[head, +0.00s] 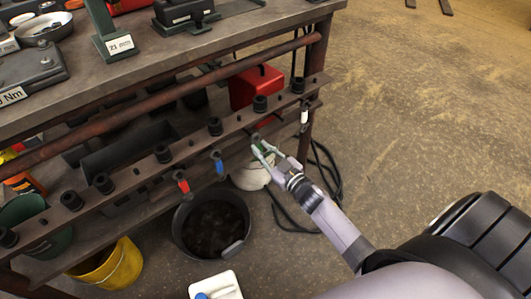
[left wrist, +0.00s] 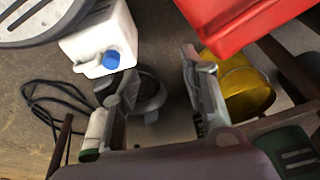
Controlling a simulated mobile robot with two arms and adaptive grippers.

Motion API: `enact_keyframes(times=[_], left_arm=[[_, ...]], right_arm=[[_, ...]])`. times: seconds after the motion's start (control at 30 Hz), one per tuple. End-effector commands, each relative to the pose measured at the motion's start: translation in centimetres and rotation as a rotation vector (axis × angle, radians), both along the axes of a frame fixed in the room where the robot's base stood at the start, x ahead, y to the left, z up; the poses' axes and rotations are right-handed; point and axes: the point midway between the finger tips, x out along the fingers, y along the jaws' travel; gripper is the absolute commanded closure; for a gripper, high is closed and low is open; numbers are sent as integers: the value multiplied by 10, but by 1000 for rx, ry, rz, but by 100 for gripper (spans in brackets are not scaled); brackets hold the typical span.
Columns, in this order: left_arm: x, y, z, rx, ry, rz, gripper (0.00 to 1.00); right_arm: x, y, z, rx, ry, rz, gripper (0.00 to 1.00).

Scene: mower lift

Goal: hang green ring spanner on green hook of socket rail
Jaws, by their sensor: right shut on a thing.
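The socket rail (head: 135,172) runs along the bench front below the top, with black sockets on it. A red hook (head: 182,182), a blue hook (head: 218,164) and a white hook (head: 304,116) hang from its front edge. My right gripper (head: 264,150) is at the rail between the blue and white hooks, shut on the green ring spanner (head: 259,147). Only a small green part shows between its fingers. The green hook cannot be told apart there, nor whether the spanner touches it. My left gripper (left wrist: 160,85) is open and empty in the left wrist view.
Under the rail stand a black bucket (head: 212,226), a yellow bucket (head: 112,268) and a white bag-like thing (head: 250,177). A white canister (head: 217,287) stands in front. Black cable (head: 325,170) lies by the bench leg. Floor to the right is free.

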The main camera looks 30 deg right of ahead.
Motion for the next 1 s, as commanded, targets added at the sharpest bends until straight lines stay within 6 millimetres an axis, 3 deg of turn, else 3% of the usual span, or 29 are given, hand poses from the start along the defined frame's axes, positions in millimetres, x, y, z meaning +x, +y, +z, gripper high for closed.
enact_keyframes(times=[1.0], left_arm=[[-7,2,59,-1,-34,1,60]], right_arm=[[32,4,-6,-1,-1,0,100]])
